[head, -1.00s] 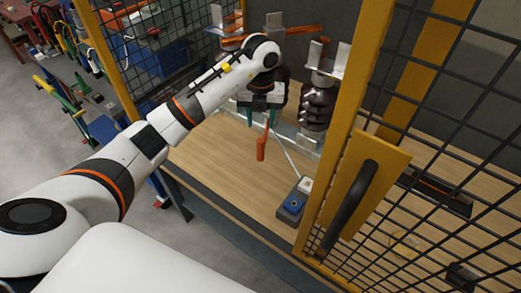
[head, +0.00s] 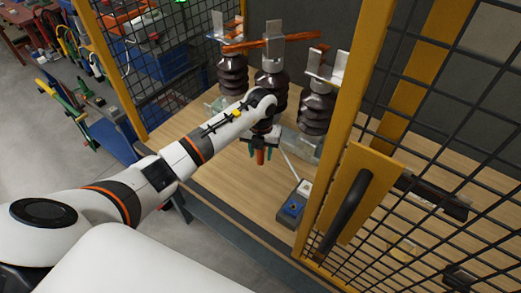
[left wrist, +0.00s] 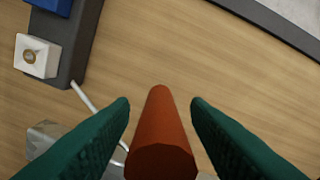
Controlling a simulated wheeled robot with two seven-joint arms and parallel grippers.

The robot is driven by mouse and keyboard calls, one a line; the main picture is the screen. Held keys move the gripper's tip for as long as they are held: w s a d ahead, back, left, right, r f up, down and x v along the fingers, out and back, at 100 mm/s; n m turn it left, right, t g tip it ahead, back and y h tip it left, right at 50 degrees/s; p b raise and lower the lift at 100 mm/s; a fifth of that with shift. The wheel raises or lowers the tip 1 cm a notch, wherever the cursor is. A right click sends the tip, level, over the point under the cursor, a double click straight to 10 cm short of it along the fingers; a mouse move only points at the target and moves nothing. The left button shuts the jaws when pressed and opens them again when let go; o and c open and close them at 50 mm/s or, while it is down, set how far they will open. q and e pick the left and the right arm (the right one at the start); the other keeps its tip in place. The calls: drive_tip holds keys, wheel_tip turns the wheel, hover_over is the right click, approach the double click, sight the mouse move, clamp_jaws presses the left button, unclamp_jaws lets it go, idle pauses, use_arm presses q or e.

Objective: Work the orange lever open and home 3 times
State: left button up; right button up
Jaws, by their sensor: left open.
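The orange lever (head: 260,157) hangs below the middle of the isolator frame, above the wooden bench. In the left wrist view the lever (left wrist: 160,135) is a round orange bar pointing up the picture. My left gripper (left wrist: 160,103) is open, with one green finger on each side of the lever and a gap showing on both sides. In the head view the gripper (head: 260,152) is around the lever and hides part of it. The isolator has dark ribbed insulators (head: 318,108) with metal clips on top and an orange bar (head: 290,38) across them. My right gripper is not in view.
A grey box with a blue button (head: 293,206) sits on the bench (head: 225,155), with a pale rod behind it. A yellow-framed mesh door with a black handle (head: 345,212) stands at right. Another mesh panel (head: 160,60) stands at left. The bench front is clear.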

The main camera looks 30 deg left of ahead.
use_arm(q)
drive_tip(key=shift+f, duration=0.2)
clamp_jaws()
